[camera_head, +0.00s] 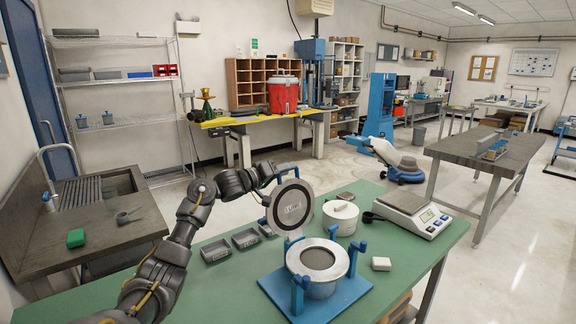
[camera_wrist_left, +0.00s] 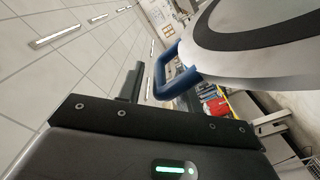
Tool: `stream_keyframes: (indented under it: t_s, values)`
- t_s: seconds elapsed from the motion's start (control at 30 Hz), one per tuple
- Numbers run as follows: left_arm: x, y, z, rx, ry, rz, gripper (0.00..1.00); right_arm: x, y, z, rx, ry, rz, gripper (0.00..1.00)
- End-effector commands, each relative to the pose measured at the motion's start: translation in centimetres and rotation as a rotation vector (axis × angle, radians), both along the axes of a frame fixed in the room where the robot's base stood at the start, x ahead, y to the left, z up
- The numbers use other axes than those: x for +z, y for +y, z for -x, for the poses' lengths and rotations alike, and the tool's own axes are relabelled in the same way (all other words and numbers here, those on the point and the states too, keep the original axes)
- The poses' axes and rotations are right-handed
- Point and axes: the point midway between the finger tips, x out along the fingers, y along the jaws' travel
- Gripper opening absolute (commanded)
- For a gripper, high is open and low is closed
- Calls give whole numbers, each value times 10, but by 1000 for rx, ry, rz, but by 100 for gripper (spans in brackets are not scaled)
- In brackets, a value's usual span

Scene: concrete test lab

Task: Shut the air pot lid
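The air pot (camera_head: 318,262) is a round pale metal pot with a dark top, standing in a blue base on the green table. Its lid (camera_head: 292,207) is a grey disc, raised nearly upright at the pot's back left, so the pot is open. A blue handle (camera_wrist_left: 168,78) sits on the lid's edge; the lid (camera_wrist_left: 262,45) fills the wrist view's upper right. My left gripper (camera_head: 284,170) is at the lid's top edge, partly hidden in the head view. In the wrist view its dark fingers look apart near the handle; contact is unclear. My right gripper is not in view.
A white round container (camera_head: 341,217) stands behind the pot, with a scale (camera_head: 413,211) to its right. The table's front left is clear.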

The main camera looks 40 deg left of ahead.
Motion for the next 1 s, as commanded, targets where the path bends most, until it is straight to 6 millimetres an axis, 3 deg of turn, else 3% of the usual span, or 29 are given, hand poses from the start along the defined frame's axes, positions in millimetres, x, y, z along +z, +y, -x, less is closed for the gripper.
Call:
stream_keyframes:
  t_s: [0.2,0.47,0.77,1.0]
  values:
    - [0,-4,-16,0,0,1,35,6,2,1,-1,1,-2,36]
    - [-1,-5,-17,0,0,-1,35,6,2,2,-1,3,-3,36]
    - [0,-5,-17,0,0,-1,0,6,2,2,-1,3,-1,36]
    - [0,-5,-17,-1,-1,-2,0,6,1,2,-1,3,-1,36]
